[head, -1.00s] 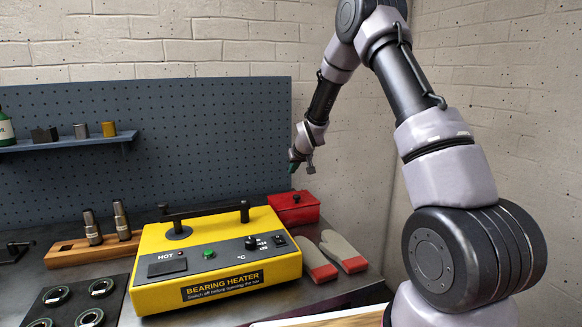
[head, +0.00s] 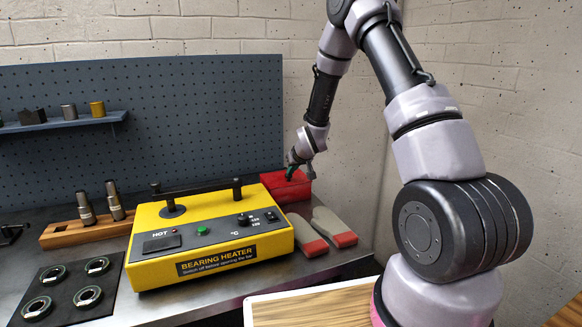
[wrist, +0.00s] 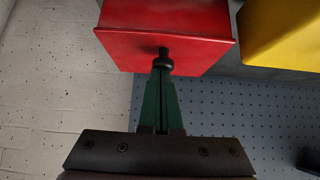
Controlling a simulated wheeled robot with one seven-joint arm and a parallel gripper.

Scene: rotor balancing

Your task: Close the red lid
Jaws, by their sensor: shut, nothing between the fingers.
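The red box (head: 294,192) stands behind the gloves, at the right rear of the yellow heater. Its red lid (wrist: 150,55) shows in the wrist view with a small black knob (wrist: 163,62) on it. The lid appears to lie over the box, but I cannot tell whether it is fully closed. My gripper (head: 290,177) is at the lid in the head view, partly hiding it. In the wrist view its green fingers (wrist: 160,72) are together and empty, with their tips at the knob. I cannot tell whether they touch it.
The yellow bearing heater (head: 210,262) stands close beside the red box. Gloves (head: 325,228) lie in front of the box. The blue pegboard (head: 190,120) rises behind. A wooden block with metal pins (head: 85,232) and a dark plate with rings (head: 65,290) are at left.

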